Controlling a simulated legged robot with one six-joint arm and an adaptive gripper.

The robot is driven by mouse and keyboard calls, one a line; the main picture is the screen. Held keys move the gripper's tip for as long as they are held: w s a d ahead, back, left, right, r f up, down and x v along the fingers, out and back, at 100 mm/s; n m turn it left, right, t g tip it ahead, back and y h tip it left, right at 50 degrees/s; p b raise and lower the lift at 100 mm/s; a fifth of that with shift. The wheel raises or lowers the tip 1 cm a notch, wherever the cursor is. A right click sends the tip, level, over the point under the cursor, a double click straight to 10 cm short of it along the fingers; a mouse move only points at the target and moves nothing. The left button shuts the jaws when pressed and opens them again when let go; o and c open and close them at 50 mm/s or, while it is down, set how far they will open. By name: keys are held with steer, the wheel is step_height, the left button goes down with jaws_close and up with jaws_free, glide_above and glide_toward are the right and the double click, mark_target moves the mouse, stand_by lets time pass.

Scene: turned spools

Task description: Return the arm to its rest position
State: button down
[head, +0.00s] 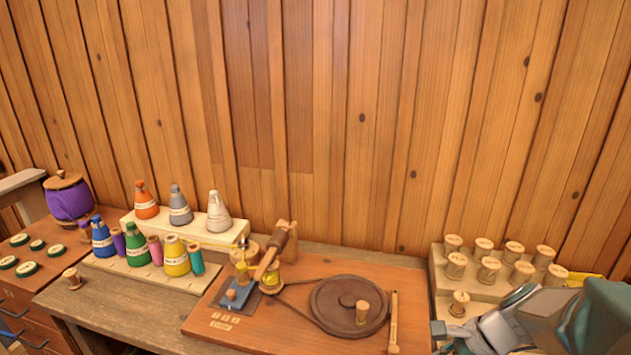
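My arm comes in at the lower right corner of the head view, low over the right end of the bench. My gripper (458,336) is at its left end, in front of the rack of wooden spools (440,278) and close to the nearest spool (459,304). The fingers are small and partly cut off by the bottom edge, so their opening cannot be made out. I cannot tell whether anything is between them. The arm hides the right front part of the rack.
A winding board (228,322) with a brown wheel (349,305) and a crank fills the bench middle. Cones of coloured thread stand on a stepped stand (133,272) at left. A plank wall closes the back.

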steer(key=s+a+r+n+t+h, duration=0.1)
steer(key=s+a+r+n, duration=0.3)
steer(key=n, duration=0.4)
steer(key=s+a+r+n+t+h, duration=0.1)
steer(key=s+a+r+n+h, duration=0.3)
steer(key=s+r+n, duration=0.3)
steer(key=shift+n+t+h, duration=0.3)
steer(key=shift+n+t, duration=0.1)
steer(key=shift+n, duration=0.8)
steer(key=shift+w, duration=0.1)
